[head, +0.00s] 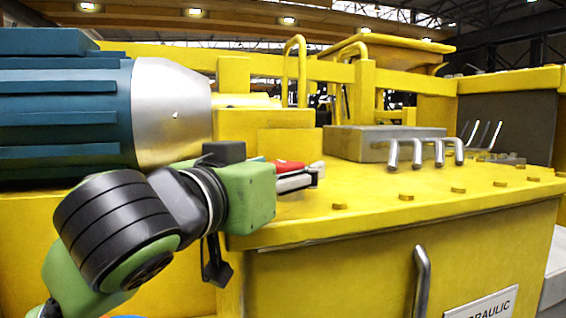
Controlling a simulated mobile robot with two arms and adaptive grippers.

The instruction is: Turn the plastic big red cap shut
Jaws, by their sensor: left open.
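The red cap (288,166) shows as a small red patch on the yellow deck, low beside the yellow block. Most of it is hidden behind my left gripper (312,175). My left arm comes in from the left, and the gripper points right with its fingers open at the cap. I cannot tell whether the fingers touch the cap or stand in front of it. How far the cap is turned is not visible. My right gripper is not in view.
A large blue motor with a silver end (172,112) lies close above my left arm. A grey block (385,143) with bent metal pipes (425,152) stands to the right. Bolts dot the yellow deck (370,205). A cabinet handle (422,280) sticks out below its front edge.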

